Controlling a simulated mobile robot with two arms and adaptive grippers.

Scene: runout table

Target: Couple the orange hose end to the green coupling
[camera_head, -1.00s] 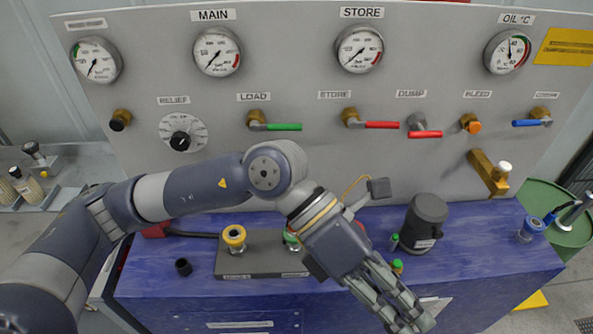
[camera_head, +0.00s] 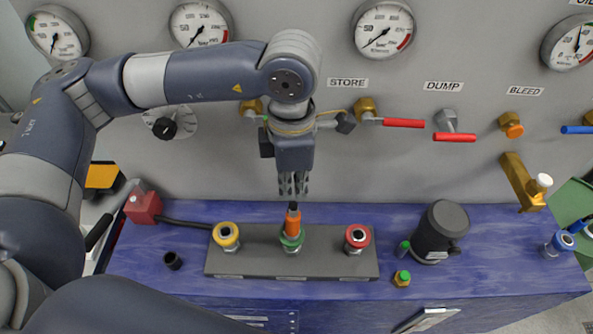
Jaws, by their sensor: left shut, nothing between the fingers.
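The orange hose end (camera_head: 292,222) stands upright at the green coupling (camera_head: 291,240), the middle one on the grey plate. Its lower end meets the coupling's ring; whether it is fully seated I cannot tell. A dark piece shows at its top. My left gripper (camera_head: 293,192) points down just above the hose end, its fingers shut and empty. A small gap seems to lie between the fingertips and the dark top. My right gripper is not in view.
A yellow coupling (camera_head: 226,235) and a red coupling (camera_head: 356,237) flank the green one on the grey plate (camera_head: 325,262). A black canister (camera_head: 440,232) stands to the right. A red box (camera_head: 143,207) with a black cable is at left. Valve handles (camera_head: 404,123) project from the panel behind.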

